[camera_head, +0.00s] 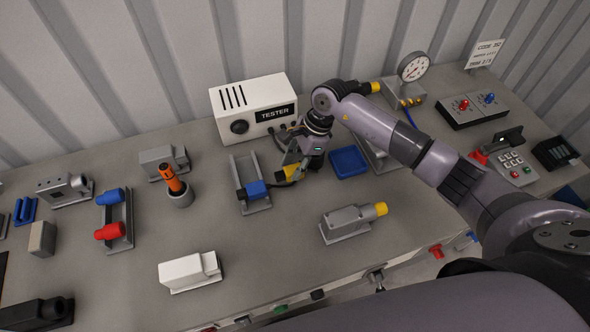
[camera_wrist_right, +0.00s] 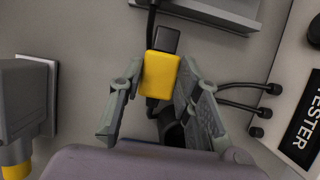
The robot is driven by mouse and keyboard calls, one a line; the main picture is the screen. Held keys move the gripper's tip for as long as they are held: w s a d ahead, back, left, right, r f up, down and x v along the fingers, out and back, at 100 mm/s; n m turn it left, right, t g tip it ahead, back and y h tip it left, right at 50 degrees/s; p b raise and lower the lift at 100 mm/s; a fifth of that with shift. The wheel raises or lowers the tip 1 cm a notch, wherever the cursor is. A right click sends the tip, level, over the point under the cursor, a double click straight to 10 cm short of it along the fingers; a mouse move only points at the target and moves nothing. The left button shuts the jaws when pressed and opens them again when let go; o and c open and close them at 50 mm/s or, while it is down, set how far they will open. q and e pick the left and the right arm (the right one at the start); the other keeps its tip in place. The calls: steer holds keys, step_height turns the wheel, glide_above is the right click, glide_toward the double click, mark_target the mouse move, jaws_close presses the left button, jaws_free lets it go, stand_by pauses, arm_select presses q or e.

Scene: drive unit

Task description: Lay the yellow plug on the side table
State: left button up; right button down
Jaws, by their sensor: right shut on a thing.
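The yellow plug (camera_head: 290,172) is between the fingers of my right gripper (camera_head: 297,162), above the bench near the tester. In the right wrist view the yellow plug (camera_wrist_right: 160,75) fills the space between the two grey fingers, with a dark end beyond it and a dark cable beside it. My right gripper (camera_wrist_right: 160,92) is shut on it. My left gripper is not in view. I cannot pick out the side table in either view.
A white tester (camera_head: 254,105) stands behind my right gripper. A metal holder with a blue plug (camera_head: 256,189) is just left, and a blue tray (camera_head: 348,161) just right. A grey block with a yellow end (camera_head: 350,222) stands in front. The bench (camera_head: 262,250) has bare room at front centre.

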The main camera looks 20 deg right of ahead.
step_height(320, 180, down, 4)
steer(key=shift+r+p, duration=0.2)
steer(key=shift+p, duration=0.1)
steer(key=shift+f, duration=0.1)
steer(key=shift+f+b, duration=0.2)
steer(key=shift+b, duration=0.1)
steer(key=c, duration=1.2)
jaws_free()
steer(key=shift+r, duration=0.1)
steer(key=shift+d+r, duration=0.1)
steer(key=shift+r, duration=0.2)
steer(key=b+v, duration=0.2)
steer(key=v, duration=0.9)
steer(key=shift+d+r, duration=0.15)
steer(key=shift+r, duration=0.15)
